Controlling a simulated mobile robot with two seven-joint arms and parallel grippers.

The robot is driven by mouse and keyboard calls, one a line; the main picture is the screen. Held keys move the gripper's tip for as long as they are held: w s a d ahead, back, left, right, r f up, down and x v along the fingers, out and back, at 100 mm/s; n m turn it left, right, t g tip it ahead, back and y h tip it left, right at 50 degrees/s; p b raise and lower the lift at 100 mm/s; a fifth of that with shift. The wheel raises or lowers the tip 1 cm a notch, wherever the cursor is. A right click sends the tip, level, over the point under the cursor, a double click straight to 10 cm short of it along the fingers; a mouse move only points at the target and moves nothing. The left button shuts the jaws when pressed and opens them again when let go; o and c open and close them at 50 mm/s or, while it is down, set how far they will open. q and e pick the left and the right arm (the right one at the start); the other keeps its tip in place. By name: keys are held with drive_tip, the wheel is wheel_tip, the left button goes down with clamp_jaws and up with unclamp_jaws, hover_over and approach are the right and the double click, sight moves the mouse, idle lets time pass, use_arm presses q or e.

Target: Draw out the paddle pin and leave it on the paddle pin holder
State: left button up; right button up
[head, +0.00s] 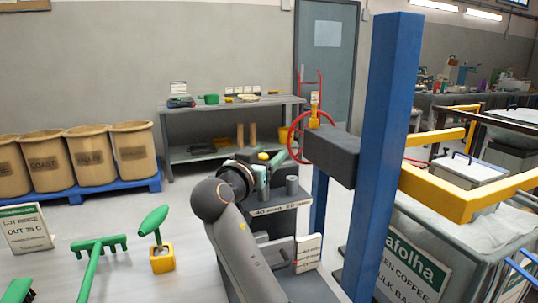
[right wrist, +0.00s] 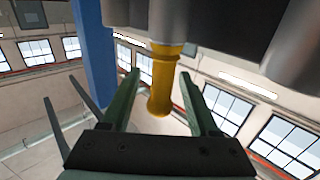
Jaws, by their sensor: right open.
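A yellow ribbed handle, which looks like the paddle pin (right wrist: 162,80), shows in the right wrist view between my open green fingers, with clear gaps on both sides. Its far end meets a dark grey block (right wrist: 210,18). In the head view a small yellow patch (head: 263,156) shows just above my right gripper (head: 263,176); I cannot tell whether it is the same pin. My right gripper is open and empty, beside a grey cylinder (head: 292,186) on a dark stand (head: 290,220). I cannot tell which part is the paddle pin holder. My left gripper is not seen.
A blue column (head: 385,130) with a dark block (head: 331,156) and a yellow frame (head: 460,200) stands right of the gripper. A bulk bag (head: 420,255) is at lower right. Green tools (head: 97,250) and a yellow box (head: 162,260) are at lower left.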

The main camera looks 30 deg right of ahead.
drive_tip(key=c, duration=0.7)
clamp_jaws()
drive_tip(key=shift+r+p, duration=0.35)
drive_tip(key=shift+r, duration=0.15)
drive_tip(key=shift+r, duration=0.2)
drive_tip(key=shift+r, duration=0.1)
drive_tip(key=shift+r+p, duration=2)
drive_tip(key=shift+r, duration=0.6)
